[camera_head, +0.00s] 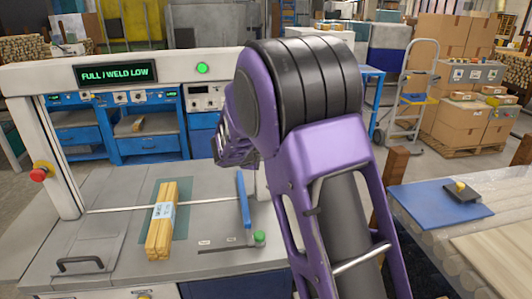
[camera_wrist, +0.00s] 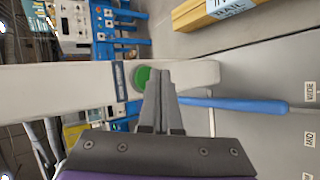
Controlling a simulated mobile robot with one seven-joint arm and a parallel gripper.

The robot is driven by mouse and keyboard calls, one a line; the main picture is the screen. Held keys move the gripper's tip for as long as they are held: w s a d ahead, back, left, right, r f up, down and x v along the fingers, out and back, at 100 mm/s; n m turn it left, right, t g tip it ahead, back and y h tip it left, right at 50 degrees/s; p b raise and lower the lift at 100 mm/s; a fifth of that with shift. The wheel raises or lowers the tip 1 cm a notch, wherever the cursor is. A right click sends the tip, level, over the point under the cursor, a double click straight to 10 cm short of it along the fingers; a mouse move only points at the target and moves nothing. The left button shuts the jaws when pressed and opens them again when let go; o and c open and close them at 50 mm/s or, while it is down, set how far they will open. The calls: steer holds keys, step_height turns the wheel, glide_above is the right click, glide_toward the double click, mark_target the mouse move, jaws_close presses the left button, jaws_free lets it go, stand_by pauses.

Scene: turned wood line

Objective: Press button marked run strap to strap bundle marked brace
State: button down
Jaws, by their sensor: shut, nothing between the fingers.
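The strapping machine's pale arch (camera_head: 150,62) stands over a grey table (camera_head: 110,255). A bundle of yellow wood strips (camera_head: 162,220) with a pale label lies on the table under the arch; its label is partly cut off in the wrist view (camera_wrist: 232,8). A round green button (camera_wrist: 141,78) sits on the pale post, beside a small dark blue plate whose writing I cannot read. My gripper (camera_wrist: 160,75) is shut and empty, its fingertips overlapping the button's edge in the wrist view. I cannot tell if they touch. In the head view my arm hides the button.
The display (camera_head: 116,71) reads "FULL / WELD LOW", with a lit green lamp (camera_head: 202,68) beside it. A red stop knob (camera_head: 38,174) is on the left post. A blue bar (camera_head: 243,198) and green knob (camera_head: 259,238) are at the table's right. A blue mat (camera_head: 440,200) lies further right.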

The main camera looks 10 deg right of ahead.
steer(key=shift+w, duration=0.35)
steer(key=shift+w, duration=0.35)
stand_by(0.6)
steer(key=shift+s+f+b, duration=0.1)
steer(key=shift+s+b, duration=0.05)
steer(key=shift+b, duration=0.2)
steer(key=shift+s+b, duration=0.55)
steer(key=shift+s, duration=0.1)
steer(key=s+b, duration=0.3)
steer(key=s, duration=0.2)
stand_by(0.5)
